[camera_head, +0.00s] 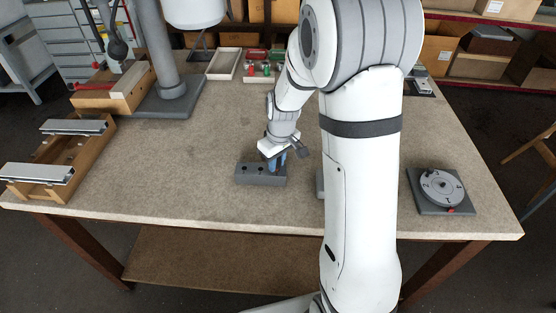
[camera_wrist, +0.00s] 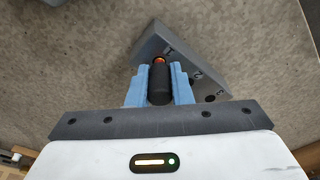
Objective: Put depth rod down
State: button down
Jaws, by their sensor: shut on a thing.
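The depth rod (camera_wrist: 159,86) has a black handle with an orange part at its far end. My gripper (camera_wrist: 160,72) has blue fingers shut on its sides. A grey block (camera_wrist: 150,46) with holes marked 1, 2 and 3 lies under the fingertips, and the rod's end is at the hole by the 1. I cannot tell how far the rod is inside. In the head view my gripper (camera_head: 277,163) is over the right end of the grey block (camera_head: 260,174), whose other holes show to the left. The rod is not clear there.
A grey dial base (camera_head: 440,205) with a numbered disc stands at the table's right. Wooden holders with metal profiles (camera_head: 38,173) are at the left. A tray with red and green items (camera_head: 262,68) is at the back. The tabletop left of the block is clear.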

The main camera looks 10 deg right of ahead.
jog(key=shift+f, duration=0.1)
jog(key=shift+f, duration=0.15)
jog(key=c, duration=1.3)
grip_release()
jog(key=shift+r, duration=0.75)
notch_tip(320, 180, up, 10)
jog(key=s, duration=0.1)
jog(key=s+r+m+t, duration=0.1)
jog(key=s+r+m, duration=0.1)
jog(key=s, duration=0.8)
jog(key=s+r+m, duration=0.2)
jog(key=s+m, duration=0.1)
jog(key=s, duration=0.7)
jog(key=shift+s+d+t+h+b, duration=0.3)
jog(key=shift+t+b, duration=0.05)
jog(key=shift+t, duration=0.05)
